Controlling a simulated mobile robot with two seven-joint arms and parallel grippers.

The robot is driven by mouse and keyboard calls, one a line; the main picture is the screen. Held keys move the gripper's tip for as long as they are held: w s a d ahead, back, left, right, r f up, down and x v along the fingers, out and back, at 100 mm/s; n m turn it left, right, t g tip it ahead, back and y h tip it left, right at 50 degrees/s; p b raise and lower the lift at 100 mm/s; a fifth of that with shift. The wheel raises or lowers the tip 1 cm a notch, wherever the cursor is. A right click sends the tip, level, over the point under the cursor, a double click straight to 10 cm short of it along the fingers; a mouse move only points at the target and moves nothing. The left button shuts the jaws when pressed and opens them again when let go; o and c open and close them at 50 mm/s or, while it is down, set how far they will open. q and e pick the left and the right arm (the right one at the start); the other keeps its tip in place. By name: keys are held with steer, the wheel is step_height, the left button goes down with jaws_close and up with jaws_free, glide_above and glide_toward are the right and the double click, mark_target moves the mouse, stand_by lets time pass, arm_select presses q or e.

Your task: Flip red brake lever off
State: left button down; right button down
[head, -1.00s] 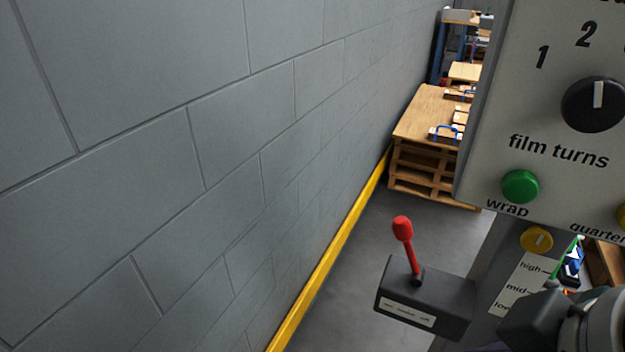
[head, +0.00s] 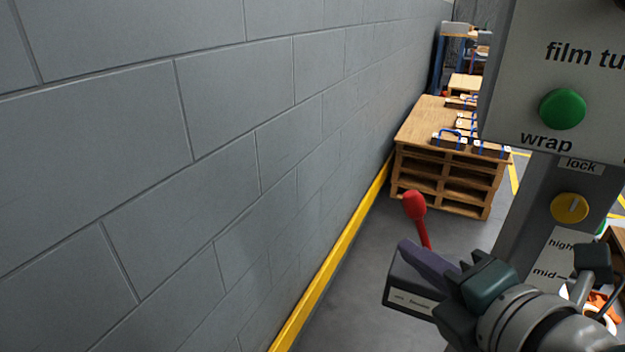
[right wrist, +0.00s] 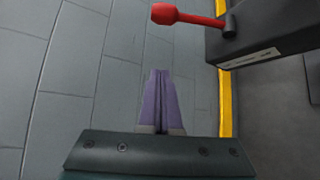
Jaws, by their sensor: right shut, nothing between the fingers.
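The red brake lever (head: 416,212) stands up from a dark box (head: 398,284) with a white label, tilted a little to the left at its knob. In the right wrist view the red lever (right wrist: 188,15) lies across the top, with its box (right wrist: 265,32) at the upper right. My right gripper (head: 408,250) is shut and empty, in front of the box and just below the lever's knob, covering the lever's base. In the right wrist view its purple fingers (right wrist: 158,90) are together, left of the box and apart from the lever. My left gripper is not in view.
A grey control panel with a green wrap button (head: 562,109) is at the upper right. A yellow lock knob (head: 570,208) sits on the post below it. A grey block wall (head: 150,170) fills the left. A wooden pallet stack (head: 440,180) stands behind.

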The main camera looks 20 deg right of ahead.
mark_target(423, 230)
steer(key=b+x, duration=0.3)
steer(key=x, duration=0.7)
steer(key=d, duration=0.1)
steer(key=d+r+p, duration=0.1)
steer(key=s+d, duration=0.1)
steer(key=shift+s+d+r+p, duration=0.1)
steer(key=shift+d+r+p, duration=0.05)
steer(key=shift+r+p, duration=0.25)
